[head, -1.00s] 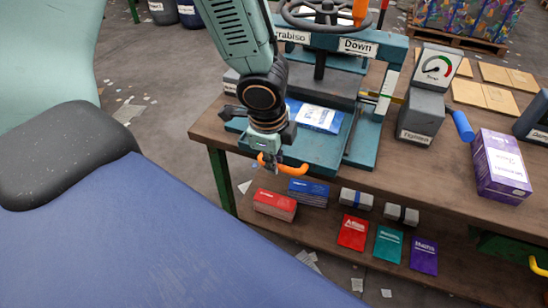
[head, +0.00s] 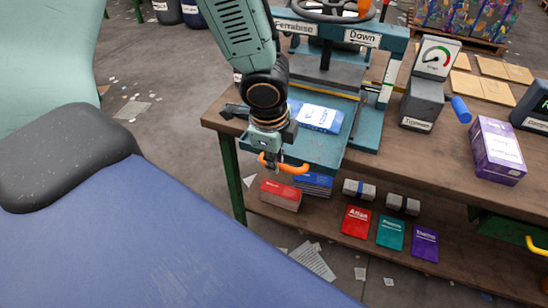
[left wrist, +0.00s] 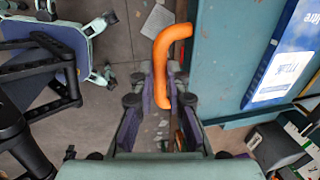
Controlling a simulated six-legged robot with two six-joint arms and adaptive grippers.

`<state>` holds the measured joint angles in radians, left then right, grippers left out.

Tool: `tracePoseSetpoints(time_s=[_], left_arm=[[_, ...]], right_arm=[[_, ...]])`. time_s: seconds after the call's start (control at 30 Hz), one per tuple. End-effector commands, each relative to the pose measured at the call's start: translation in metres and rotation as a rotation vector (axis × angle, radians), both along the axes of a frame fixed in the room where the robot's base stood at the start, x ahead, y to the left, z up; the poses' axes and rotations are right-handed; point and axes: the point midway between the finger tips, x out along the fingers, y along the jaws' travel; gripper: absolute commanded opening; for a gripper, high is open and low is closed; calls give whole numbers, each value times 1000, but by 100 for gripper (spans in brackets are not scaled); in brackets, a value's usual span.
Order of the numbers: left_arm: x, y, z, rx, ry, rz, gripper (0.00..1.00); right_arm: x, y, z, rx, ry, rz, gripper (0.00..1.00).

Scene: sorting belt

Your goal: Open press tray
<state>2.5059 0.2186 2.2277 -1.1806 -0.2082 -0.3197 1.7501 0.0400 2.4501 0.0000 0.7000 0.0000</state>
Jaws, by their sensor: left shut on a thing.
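The press (head: 335,60) stands on the bench, with a handwheel on top and a "Down" sign. Its teal tray (head: 322,152) sticks out toward me past the bench's front edge. A blue and white book (head: 318,117) lies flat on it. The tray's orange handle (head: 294,168) is at the front. My left gripper (head: 270,163) is shut on the handle's left part. In the left wrist view the orange handle (left wrist: 168,62) runs between the fingers, beside the tray edge (left wrist: 215,65). My right gripper is not in view.
The bench (head: 430,160) holds a gauge box (head: 437,58), a purple carton (head: 497,150) and tan boards (head: 490,75). The shelf below carries red and blue stacks (head: 281,195), grey bundles and several booklets (head: 390,232). Floor left of the bench is mostly clear.

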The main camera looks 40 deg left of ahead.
Motion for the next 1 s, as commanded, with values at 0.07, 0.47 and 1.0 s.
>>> tracePoseSetpoints(time_s=[0.07,0.47,1.0], left_arm=[[3,0,2,-1,-8,0,0],[2,0,2,0,-7,0,25],[0,0,6,3,-7,0,37]], right_arm=[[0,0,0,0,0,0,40],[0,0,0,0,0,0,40],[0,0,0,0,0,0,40]])
